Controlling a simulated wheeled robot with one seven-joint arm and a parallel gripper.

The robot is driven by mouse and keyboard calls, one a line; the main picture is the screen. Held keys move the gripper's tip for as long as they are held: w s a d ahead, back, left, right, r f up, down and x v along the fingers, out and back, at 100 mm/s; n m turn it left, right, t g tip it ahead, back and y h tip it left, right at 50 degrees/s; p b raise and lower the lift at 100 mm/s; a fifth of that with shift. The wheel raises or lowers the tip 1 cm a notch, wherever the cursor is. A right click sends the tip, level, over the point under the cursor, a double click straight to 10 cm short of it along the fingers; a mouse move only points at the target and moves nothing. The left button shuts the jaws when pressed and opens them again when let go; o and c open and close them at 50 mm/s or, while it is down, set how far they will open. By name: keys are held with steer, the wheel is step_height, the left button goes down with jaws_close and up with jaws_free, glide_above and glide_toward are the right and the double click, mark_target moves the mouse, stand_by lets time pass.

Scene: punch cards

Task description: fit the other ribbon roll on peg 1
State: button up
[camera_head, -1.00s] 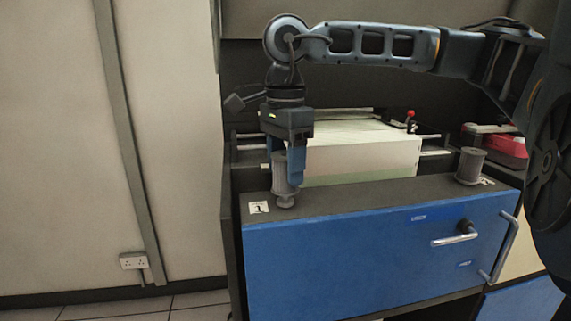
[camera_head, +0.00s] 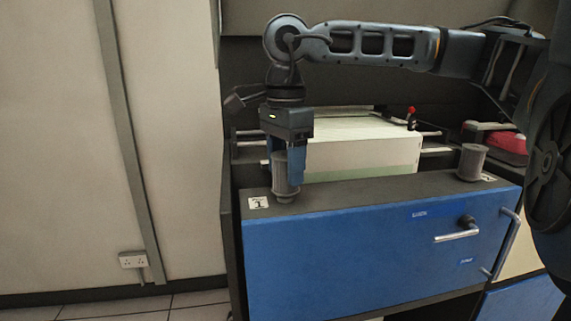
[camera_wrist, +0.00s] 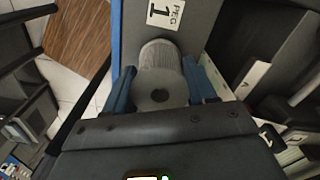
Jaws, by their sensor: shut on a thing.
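A grey ribbon roll (camera_head: 284,176) sits low at the peg 1 position, beside the "PEG 1" label (camera_head: 258,202). The peg itself is hidden under or inside the roll. My gripper (camera_head: 288,165) is shut on this roll from above, its blue fingers on either side. In the wrist view the roll (camera_wrist: 160,85) stands between the blue fingers (camera_wrist: 162,90), and the label (camera_wrist: 171,15) lies just above it. A second grey roll (camera_head: 471,162) stands upright on the right end of the ledge, near another label.
The dark ledge (camera_head: 380,187) tops a blue front panel (camera_head: 370,255) with a crank handle (camera_head: 456,236). A stack of pale cards (camera_head: 360,150) lies behind the ledge. A red object (camera_head: 505,148) is at the right. The ledge between the rolls is clear.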

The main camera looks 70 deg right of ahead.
steer(key=shift+f+b, duration=0.5)
steer(key=shift+b, duration=0.1)
steer(key=o, duration=1.2)
steer(key=shift+r, duration=3.9)
